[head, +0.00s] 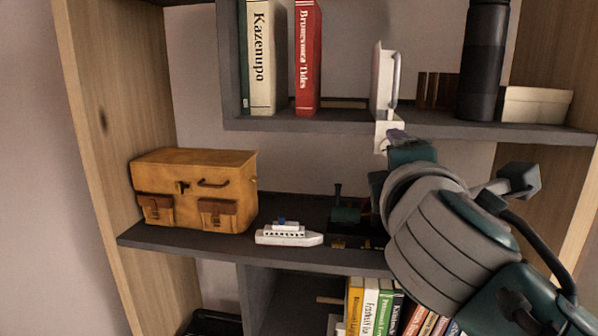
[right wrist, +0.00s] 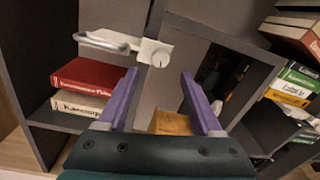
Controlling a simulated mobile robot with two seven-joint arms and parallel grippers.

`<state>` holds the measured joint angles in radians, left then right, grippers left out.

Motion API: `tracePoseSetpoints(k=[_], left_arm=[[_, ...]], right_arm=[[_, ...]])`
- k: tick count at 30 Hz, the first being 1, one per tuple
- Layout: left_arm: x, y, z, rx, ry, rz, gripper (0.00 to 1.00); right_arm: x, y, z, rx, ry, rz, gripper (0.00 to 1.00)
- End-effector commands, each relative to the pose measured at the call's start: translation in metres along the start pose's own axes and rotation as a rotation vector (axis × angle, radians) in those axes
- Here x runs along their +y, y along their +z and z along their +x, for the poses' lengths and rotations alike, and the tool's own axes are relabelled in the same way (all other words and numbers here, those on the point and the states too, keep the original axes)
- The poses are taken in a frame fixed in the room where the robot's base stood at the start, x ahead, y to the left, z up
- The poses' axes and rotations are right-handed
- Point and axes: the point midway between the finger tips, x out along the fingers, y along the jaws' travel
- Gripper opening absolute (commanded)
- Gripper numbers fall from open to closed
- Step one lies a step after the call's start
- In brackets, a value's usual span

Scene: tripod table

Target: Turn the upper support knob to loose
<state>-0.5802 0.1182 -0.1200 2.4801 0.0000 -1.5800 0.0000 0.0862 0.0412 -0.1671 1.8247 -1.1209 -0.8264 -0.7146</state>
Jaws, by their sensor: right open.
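A white bracket (head: 384,85) with a bar handle is at the upper shelf's front edge in the head view. A small white block below it (head: 382,137) is partly covered by my right gripper (head: 398,138). In the right wrist view the round white knob (right wrist: 159,59) with a slot line sits on a white plate (right wrist: 147,48), and the bar handle (right wrist: 103,41) reaches left. My right gripper (right wrist: 159,75) is open, its purple fingers spread to either side just short of the knob, with nothing between them. My left gripper is in neither view.
The upper shelf (head: 430,128) holds books (head: 307,55), a dark bottle (head: 484,60) and a pale box (head: 537,104). Below stand a tan case (head: 195,185), a toy ship (head: 288,235) and a dark toy (head: 345,228). The wrist view is rolled sideways.

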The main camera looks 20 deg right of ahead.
Motion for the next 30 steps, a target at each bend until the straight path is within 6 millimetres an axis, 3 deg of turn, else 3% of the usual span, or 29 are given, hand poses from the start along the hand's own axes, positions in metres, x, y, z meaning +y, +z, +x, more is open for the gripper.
tracePoseSetpoints(k=[3,8,24,26,30], left_arm=[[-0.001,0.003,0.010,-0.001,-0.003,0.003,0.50],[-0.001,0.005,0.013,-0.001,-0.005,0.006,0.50],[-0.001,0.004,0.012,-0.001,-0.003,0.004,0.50],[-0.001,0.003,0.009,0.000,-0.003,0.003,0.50],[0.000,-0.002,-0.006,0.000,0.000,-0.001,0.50]], right_arm=[[-0.003,-0.001,-0.018,0.001,-0.001,0.002,0.67],[-0.001,0.000,-0.030,0.000,0.000,0.000,0.67],[-0.001,0.001,-0.033,0.000,-0.008,0.008,0.67],[-0.008,0.004,-0.036,0.002,-0.046,0.052,0.67],[-0.057,0.021,-0.065,-0.004,-0.309,0.334,0.67]])
